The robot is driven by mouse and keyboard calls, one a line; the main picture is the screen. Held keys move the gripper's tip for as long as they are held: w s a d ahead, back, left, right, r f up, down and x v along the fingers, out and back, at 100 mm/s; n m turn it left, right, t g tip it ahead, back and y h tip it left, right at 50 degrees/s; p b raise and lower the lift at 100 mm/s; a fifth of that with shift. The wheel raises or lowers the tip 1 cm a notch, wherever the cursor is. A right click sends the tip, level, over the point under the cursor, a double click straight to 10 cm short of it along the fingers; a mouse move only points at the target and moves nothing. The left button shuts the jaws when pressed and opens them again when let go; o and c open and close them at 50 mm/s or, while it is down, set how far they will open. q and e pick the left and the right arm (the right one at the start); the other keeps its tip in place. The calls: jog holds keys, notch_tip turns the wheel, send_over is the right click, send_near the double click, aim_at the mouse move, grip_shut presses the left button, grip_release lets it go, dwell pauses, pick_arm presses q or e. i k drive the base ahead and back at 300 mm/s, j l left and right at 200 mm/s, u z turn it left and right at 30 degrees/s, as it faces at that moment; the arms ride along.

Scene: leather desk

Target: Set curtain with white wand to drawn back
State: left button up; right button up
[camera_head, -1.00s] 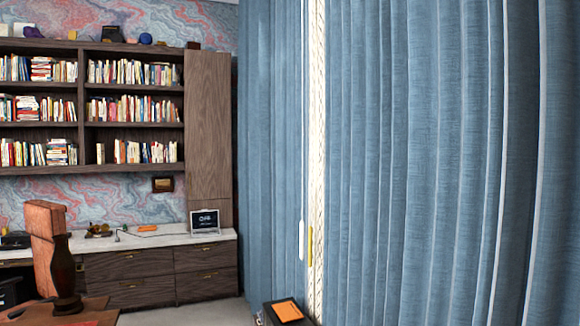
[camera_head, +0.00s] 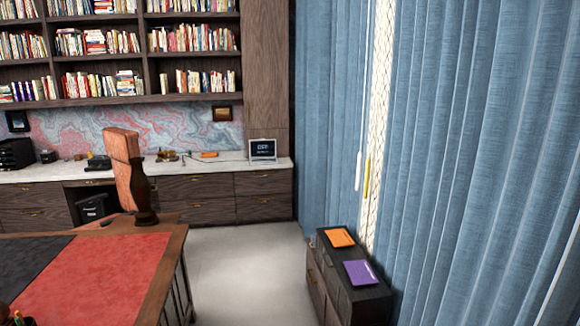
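A blue curtain hangs in two parts on the right, with a narrow gap between them that shows a pale patterned strip (camera_head: 381,100). The left part (camera_head: 328,120) is the narrower one, and the right part (camera_head: 470,150) fills the right side of the view. A white wand (camera_head: 359,170) hangs on a thin cord at the inner edge of the left part. A yellow wand (camera_head: 367,178) hangs just right of it, beside the gap. Neither of my grippers shows in the head view.
A low dark cabinet (camera_head: 335,281) with an orange book (camera_head: 339,238) and a purple book (camera_head: 360,273) stands below the wands. A desk with a red top (camera_head: 100,280) is at lower left. Clear floor (camera_head: 230,265) lies between them. Bookshelves (camera_head: 149,70) line the back wall.

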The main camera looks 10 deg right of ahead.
aim_at(335, 41)
jog(key=i+u, duration=0.1)
jog(key=i, duration=1.75)
